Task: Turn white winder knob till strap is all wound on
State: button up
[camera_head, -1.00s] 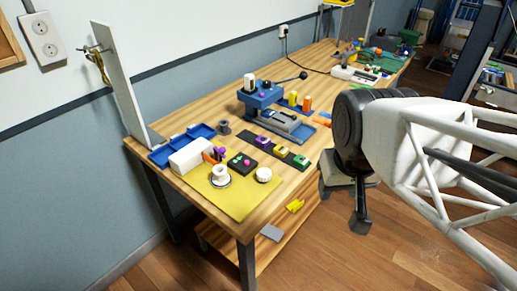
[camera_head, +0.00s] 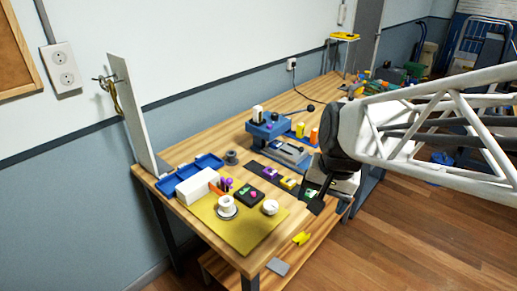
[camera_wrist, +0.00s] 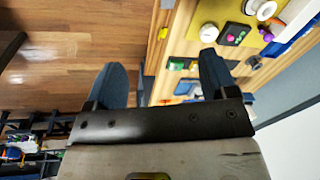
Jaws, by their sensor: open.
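On the yellow mat (camera_head: 238,236) at the near end of the bench stand a white flanged spool-like piece (camera_head: 226,205) and a short round white piece (camera_head: 270,207). Which of them, if either, is the winder knob I cannot tell. A dark yellowish strap-like strip (camera_head: 115,98) hangs from a hook on the upright white board (camera_head: 137,115). My gripper (camera_head: 316,206) points down by the bench's right edge, apart from the white pieces. In the wrist view my gripper (camera_wrist: 160,64) shows two spread fingers with nothing between them.
A blue vise-like device (camera_head: 268,131) stands further back. Open floor (camera_head: 400,240) lies to the right.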

jog(key=w+a+f+m+g+y, duration=0.1)
jog(key=w+f+m, duration=0.2)
jog(key=w, duration=0.2)
jog(key=w+a+f+m, duration=0.2)
jog(key=w, duration=0.3)
jog(key=m+g+y, duration=0.1)
jog(key=m+y, duration=0.1)
jog(key=m, duration=0.4)
send_near(271, 205)
jog(key=shift+w+a+f, duration=0.15)
jog(key=shift+a+f, duration=0.1)
jog(key=shift+f, duration=0.4)
jog(key=shift+f, duration=0.1)
jog(key=shift+x, duration=3.8)
jog(key=shift+a, duration=0.1)
jog(key=c, duration=0.9)
